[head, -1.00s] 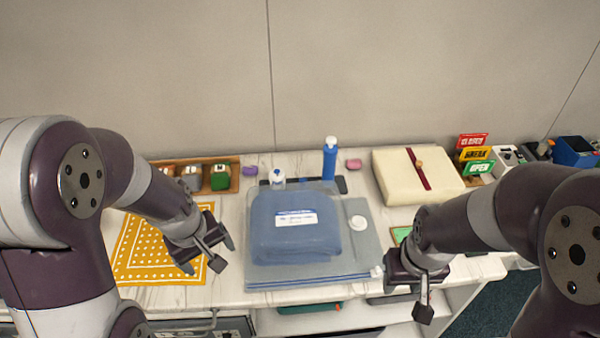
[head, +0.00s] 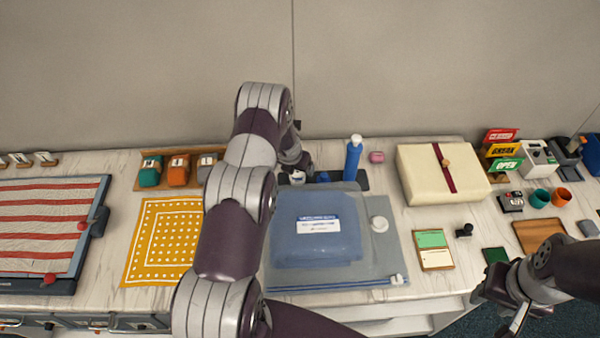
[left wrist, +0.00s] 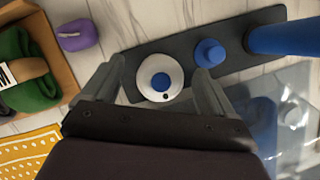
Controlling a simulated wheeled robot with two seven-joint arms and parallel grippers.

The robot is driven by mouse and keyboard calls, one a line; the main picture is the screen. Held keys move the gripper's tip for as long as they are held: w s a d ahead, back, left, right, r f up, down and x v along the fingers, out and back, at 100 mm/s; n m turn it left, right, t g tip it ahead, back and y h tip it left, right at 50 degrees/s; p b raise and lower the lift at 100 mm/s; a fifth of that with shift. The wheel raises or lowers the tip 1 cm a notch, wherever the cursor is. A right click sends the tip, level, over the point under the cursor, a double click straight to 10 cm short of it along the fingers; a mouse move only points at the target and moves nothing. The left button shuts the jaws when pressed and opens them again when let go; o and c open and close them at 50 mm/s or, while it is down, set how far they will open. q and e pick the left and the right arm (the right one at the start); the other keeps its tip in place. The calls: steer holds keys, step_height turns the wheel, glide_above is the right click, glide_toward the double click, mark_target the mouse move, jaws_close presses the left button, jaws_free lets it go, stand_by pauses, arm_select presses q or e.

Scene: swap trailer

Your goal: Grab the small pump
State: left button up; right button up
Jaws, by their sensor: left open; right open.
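A small white round item with a blue centre (left wrist: 160,77), which looks like the small pump, stands on a dark tray (left wrist: 178,48). In the head view the small pump (head: 297,178) is partly hidden by my left gripper (head: 298,167). In the left wrist view my left gripper (left wrist: 159,84) is open, with one finger on each side of the small pump. I cannot tell whether the fingers touch it. My right gripper (head: 503,292) is open and empty near the front edge at the right.
On the tray beside the pump are a small blue piece (left wrist: 210,52) and a tall blue bottle-like cylinder (head: 353,160). A clear zip bag (head: 375,262) with blue folded cloth lies in front. A purple item (left wrist: 78,35) and a wooden box (left wrist: 62,62) are at left.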

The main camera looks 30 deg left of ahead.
arm_select(q)
steer(key=x, duration=0.2)
steer(key=s+p+x, duration=0.1)
steer(key=x, duration=0.1)
steer(key=shift+w+d+f, duration=0.1)
steer(key=shift+w+f, duration=0.05)
steer(key=shift+f, duration=0.4)
steer(key=c, duration=1.2)
steer(key=shift+r, duration=0.1)
steer(key=shift+c, duration=0.2)
